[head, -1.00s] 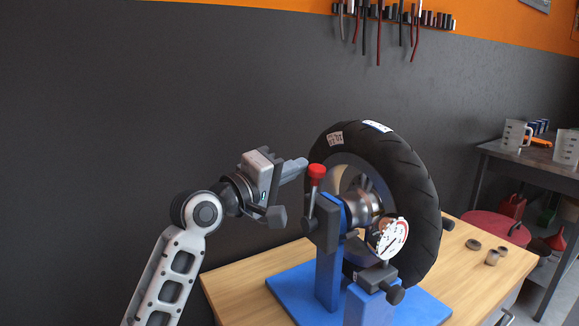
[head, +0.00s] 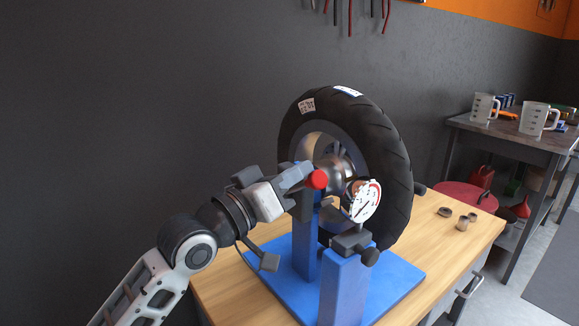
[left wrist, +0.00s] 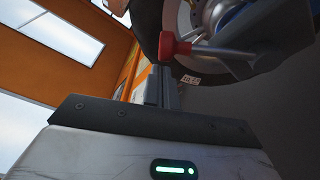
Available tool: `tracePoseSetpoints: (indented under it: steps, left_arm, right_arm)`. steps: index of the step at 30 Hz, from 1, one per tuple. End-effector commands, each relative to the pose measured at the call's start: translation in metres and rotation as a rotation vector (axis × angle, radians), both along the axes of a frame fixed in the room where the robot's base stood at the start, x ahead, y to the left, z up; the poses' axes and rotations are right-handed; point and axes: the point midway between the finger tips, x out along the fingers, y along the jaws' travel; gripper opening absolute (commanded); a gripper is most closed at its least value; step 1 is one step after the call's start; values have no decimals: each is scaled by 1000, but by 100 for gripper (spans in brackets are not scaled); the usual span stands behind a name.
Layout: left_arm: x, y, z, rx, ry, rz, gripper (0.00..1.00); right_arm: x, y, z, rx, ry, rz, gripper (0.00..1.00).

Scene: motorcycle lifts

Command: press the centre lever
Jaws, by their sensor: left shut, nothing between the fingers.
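The centre lever ends in a red knob (head: 318,179), in front of the wheel hub on the blue stand. In the head view the knob faces me and its shaft is mostly hidden. In the left wrist view the red knob (left wrist: 168,47) and its pale shaft (left wrist: 222,52) lie roughly sideways, just beyond the fingertips. My left gripper (head: 298,173) is shut and empty, its fingertips right beside the knob. Its fingers also show in the left wrist view (left wrist: 157,88). I cannot tell whether they touch the lever. My right gripper is out of view.
A black tyre (head: 392,150) stands on the blue stand (head: 340,290), with a white dial gauge (head: 366,203) in front. The wooden bench (head: 237,290) has small round parts (head: 462,223) at its right. A side table (head: 500,135) holds clear jugs (head: 534,118).

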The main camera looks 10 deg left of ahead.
Motion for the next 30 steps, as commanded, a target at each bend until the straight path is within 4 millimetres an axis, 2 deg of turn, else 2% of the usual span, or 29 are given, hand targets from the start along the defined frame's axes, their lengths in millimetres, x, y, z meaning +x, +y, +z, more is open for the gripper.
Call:
tracePoseSetpoints:
  steps: [22,26,30]
  left_arm:
    - [-3,-4,-6,40,-34,-1,0]
    - [-3,1,4,42,-36,-1,0]
    - [-3,14,27,43,-40,-2,0]
  right_arm:
    - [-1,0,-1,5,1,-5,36]
    - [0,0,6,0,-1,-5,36]
    - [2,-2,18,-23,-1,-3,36]
